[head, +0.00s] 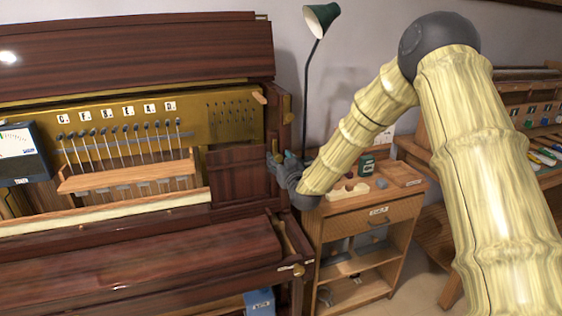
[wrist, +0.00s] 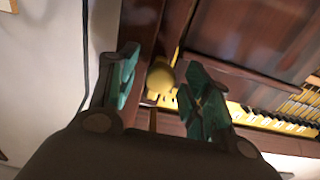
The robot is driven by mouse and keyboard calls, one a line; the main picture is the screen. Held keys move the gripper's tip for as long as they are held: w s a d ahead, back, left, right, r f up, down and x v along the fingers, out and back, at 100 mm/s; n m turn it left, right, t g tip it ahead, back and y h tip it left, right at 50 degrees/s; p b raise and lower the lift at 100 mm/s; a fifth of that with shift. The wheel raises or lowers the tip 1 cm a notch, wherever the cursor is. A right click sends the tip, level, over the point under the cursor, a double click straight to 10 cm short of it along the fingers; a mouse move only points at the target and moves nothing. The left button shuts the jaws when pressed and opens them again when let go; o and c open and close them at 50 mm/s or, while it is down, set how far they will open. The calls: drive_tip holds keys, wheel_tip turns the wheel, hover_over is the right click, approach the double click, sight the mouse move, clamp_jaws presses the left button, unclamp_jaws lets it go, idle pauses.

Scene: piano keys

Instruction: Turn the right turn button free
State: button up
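A brass turn button (wrist: 160,78) with a rounded end shows in the wrist view. It sits at the dark wooden side post of the piano, framed between my fingers. In the head view a brass fitting (head: 287,107) shows on the right post of the open piano, above my gripper; I cannot tell if it is the same piece. My gripper (head: 279,157) is at that post, and its green-padded fingers (wrist: 163,92) are spread with a gap around the button. I see no clear contact. The button's far side is hidden.
A wooden cabinet (head: 372,220) with small items on top stands right of the piano. A dark green floor lamp (head: 321,17) rises behind it. The piano's hammers and lettered brass panel (head: 125,108) are exposed at left. A meter (head: 18,152) stands at the left edge.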

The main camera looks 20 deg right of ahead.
drive_tip(key=s, duration=1.2)
drive_tip(key=shift+d, duration=0.2)
